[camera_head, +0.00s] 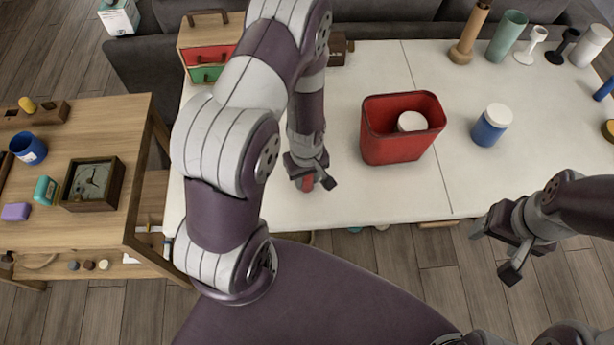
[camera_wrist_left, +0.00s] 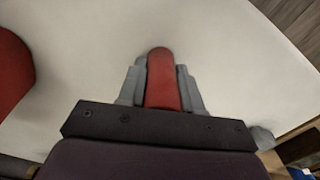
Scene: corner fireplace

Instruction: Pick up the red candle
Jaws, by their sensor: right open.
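The red candle (camera_wrist_left: 162,82) is between the two fingers of my left gripper in the left wrist view, with a grey finger against each side. In the head view a small red part of the candle (camera_head: 307,184) shows below my left gripper (camera_head: 312,178), over the white table near its front edge. The left gripper appears shut on it. I cannot tell whether the candle touches the table. My right gripper (camera_head: 502,246) is open and empty, in front of the table at the right.
A red bin (camera_head: 385,147) with a white item inside stands right of my left gripper. A blue jar with a white lid (camera_head: 491,125) is further right. Several vases and holders line the table's back right. A wooden table (camera_head: 95,180) is at the left. The white table's front middle is clear.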

